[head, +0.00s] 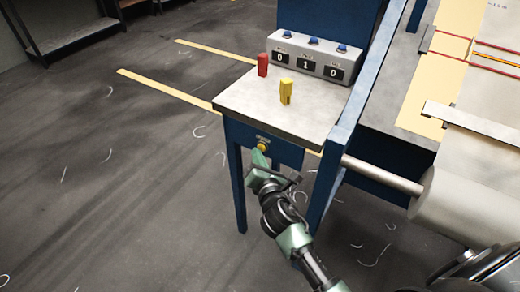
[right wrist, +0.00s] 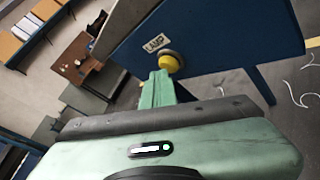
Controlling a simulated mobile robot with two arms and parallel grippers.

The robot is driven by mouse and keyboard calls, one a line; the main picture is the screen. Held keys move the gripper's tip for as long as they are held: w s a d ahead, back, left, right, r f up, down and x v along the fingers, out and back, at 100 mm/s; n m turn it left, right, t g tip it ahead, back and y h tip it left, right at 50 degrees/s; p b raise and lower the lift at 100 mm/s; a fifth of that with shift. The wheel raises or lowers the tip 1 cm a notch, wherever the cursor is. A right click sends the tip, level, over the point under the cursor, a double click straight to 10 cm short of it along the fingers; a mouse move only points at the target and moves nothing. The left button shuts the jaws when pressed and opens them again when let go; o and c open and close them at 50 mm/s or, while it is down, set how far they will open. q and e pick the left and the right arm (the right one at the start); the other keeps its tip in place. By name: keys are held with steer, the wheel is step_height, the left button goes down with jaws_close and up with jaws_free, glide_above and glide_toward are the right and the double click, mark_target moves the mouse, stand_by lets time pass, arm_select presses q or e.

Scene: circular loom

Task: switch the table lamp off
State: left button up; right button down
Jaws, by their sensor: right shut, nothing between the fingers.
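A round yellow button (head: 261,147) sits on the blue front panel of a small table. In the right wrist view the yellow button (right wrist: 171,63) has a dark collar, and a white label reading LAMP (right wrist: 155,43) is beside it. My right gripper (head: 259,158) is shut and empty, its green fingers pointing at the button from just below. In the right wrist view the fingertips (right wrist: 159,76) are right at the button's edge; I cannot tell whether they touch it. The lamp itself does not show. My left gripper is not in view.
The tabletop (head: 240,103) carries a red block (head: 263,65), a yellow block (head: 286,91) and a counter box (head: 310,61) showing 0 1 0. A blue post (head: 345,125) and pale roller (head: 383,175) stand right of my gripper.

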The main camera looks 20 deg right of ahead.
steer(key=shift+d, duration=0.1)
stand_by(0.4)
steer(key=shift+w+d+r, duration=0.15)
steer(key=shift+w+d, duration=0.05)
steer(key=shift+d, duration=0.1)
steer(key=shift+a+p, duration=0.15)
steer(key=shift+p, duration=0.2)
steer(key=shift+s, duration=0.1)
steer(key=s+a, duration=0.3)
steer(key=a, duration=0.2)
steer(key=shift+s+b, duration=0.35)
steer(key=shift+s, duration=0.05)
stand_by(0.5)
